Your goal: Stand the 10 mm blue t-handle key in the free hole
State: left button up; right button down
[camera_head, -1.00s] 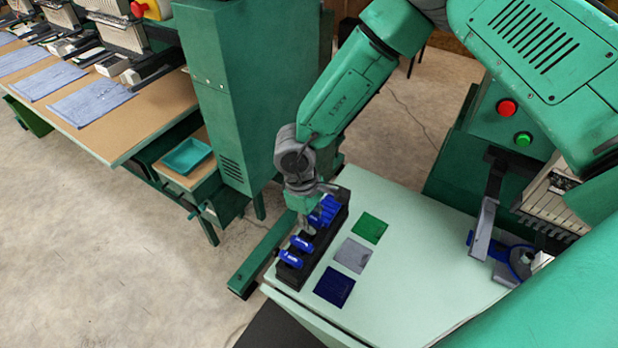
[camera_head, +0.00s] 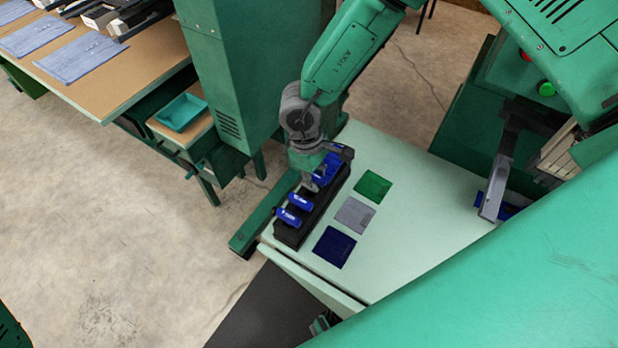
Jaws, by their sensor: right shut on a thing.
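My right gripper (camera_head: 314,180) reaches down over the black block (camera_head: 292,237) on the pale green table. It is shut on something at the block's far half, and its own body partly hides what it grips. A blue t-handle (camera_head: 325,168) shows right beside its fingers; I take this for the held key, though its shaft is hidden. Two more blue t-handles, a middle one (camera_head: 301,202) and a near one (camera_head: 288,217), stand in the near part of the block. The free hole cannot be made out, nor can the sizes on the handles.
Green (camera_head: 373,187), grey (camera_head: 354,214) and dark blue (camera_head: 334,247) squares lie right of the block. A machine with a red and a green button (camera_head: 546,88) stands at the right. A green cabinet (camera_head: 220,75) rises behind left. The table's middle is clear.

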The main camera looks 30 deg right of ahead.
jog(key=shift+s+d+f, duration=0.15)
jog(key=shift+d+f, duration=0.1)
jog(key=shift+f, duration=0.3)
jog(key=shift+s+f, duration=0.15)
jog(key=shift+f, duration=0.05)
jog(key=shift+a, duration=0.3)
jog(key=shift+w+a+f, duration=0.1)
jog(key=shift+w+a, duration=0.1)
jog(key=shift+a, duration=0.5)
jog(key=shift+w+a, duration=0.15)
jog(key=shift+w, duration=0.1)
jog(key=shift+s+d+r, duration=0.2)
jog(key=shift+d, duration=0.4)
jog(key=shift+s+d+f, duration=0.1)
jog(key=shift+d, duration=0.4)
jog(key=shift+a, duration=0.5)
jog(key=shift+d+f, duration=0.1)
jog(key=shift+d, duration=0.15)
jog(key=c, duration=1.6)
grip_release()
jog(key=shift+o, duration=0.2)
jog(key=shift+a, duration=0.15)
pick_arm(q)
jog(key=shift+a+f, duration=0.1)
jog(key=shift+a, duration=0.5)
